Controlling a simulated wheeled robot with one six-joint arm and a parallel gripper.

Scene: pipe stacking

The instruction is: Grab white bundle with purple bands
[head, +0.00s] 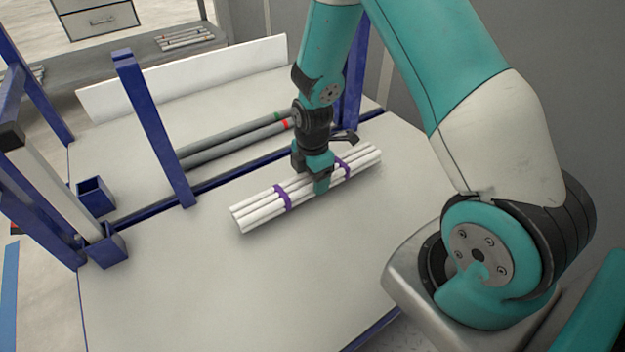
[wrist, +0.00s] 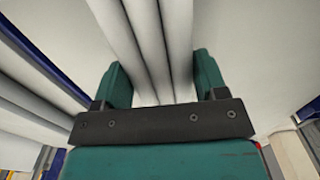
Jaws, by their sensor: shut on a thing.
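The white bundle with purple bands (head: 262,210) is several white pipes held by two purple bands, one towards each end. It lies slantwise over the pale tabletop in the head view. My gripper (head: 322,186) is on it from above, near its middle between the bands. In the wrist view the white pipes (wrist: 155,50) run between the two teal fingers of my gripper (wrist: 160,85). The gripper is shut on the bundle. I cannot tell whether the bundle touches the tabletop. The bands are not seen in the wrist view.
Grey pipes (head: 235,142) with green and red marks lie behind a blue rail on the pale table (head: 200,290). Blue posts (head: 155,130) stand at the left and back. A white board (head: 185,80) stands behind. The table's front is clear.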

